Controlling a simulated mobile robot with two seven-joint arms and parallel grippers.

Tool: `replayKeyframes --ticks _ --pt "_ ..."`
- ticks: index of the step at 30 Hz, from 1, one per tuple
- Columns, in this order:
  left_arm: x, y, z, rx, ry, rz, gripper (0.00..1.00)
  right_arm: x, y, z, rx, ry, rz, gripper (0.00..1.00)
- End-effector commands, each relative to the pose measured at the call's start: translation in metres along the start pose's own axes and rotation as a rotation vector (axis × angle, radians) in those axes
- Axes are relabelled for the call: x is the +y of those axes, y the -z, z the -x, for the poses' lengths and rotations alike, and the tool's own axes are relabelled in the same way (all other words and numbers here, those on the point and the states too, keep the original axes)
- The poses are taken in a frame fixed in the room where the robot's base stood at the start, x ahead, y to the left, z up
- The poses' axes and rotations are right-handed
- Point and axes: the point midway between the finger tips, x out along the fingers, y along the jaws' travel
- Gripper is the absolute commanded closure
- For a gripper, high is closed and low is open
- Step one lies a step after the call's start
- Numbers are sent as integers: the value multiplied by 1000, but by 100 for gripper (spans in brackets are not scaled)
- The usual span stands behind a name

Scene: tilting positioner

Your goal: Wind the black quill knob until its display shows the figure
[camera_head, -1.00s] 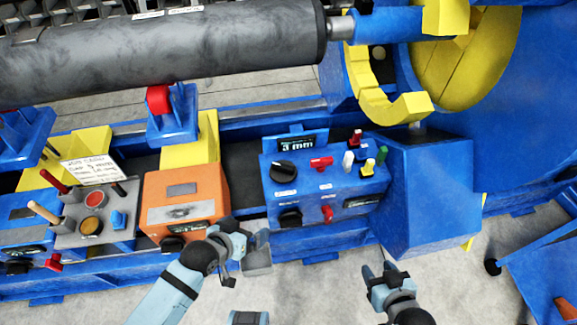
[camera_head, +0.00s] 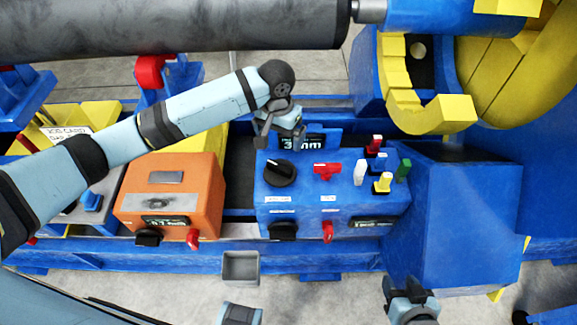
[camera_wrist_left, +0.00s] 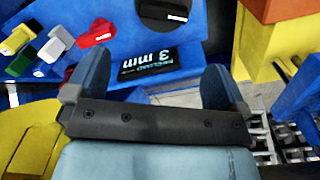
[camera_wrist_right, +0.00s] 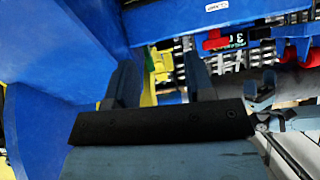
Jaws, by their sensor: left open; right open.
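A large black knob (camera_head: 279,172) sits on the sloped top of the blue control box (camera_head: 335,205). Behind it a display (camera_head: 312,143) reads 3 mm, partly covered by my left gripper (camera_head: 281,138) in the head view. The display is clear in the left wrist view (camera_wrist_left: 152,62), with the knob (camera_wrist_left: 163,10) at the top edge. Another black knob (camera_head: 284,230) is on the box's front. I cannot read which is labelled quill. My left gripper is open and empty above the display, apart from the knobs. My right gripper (camera_head: 400,283) is open and empty at lower right.
The blue box also bears red handles (camera_head: 327,170) and several coloured levers (camera_head: 382,184). An orange box (camera_head: 172,190) with its own black knob (camera_head: 148,237) stands left. A large grey roller (camera_head: 170,25) crosses above. A blue housing (camera_head: 462,215) stands right.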

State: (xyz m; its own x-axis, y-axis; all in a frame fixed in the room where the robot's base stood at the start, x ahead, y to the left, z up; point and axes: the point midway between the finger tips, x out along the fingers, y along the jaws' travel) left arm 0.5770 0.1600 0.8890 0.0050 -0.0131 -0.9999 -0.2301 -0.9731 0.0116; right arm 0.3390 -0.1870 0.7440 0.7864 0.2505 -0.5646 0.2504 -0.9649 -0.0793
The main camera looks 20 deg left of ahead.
Motion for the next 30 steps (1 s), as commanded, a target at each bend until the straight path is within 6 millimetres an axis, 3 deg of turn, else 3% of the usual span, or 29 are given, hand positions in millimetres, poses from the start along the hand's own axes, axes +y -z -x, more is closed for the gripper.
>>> replayKeyframes --ticks 4,8,21,30 --pt "-4 0 -5 -15 16 8 0 -1 0 -2 5 0 -3 51" --pt "-4 0 -23 -14 15 7 0 -2 -2 -4 4 1 -5 51" --pt "-5 -1 -112 -12 14 6 0 -1 -15 -6 -1 2 10 51" --pt "-5 -1 -135 -10 13 5 0 0 -9 -5 14 3 20 51"
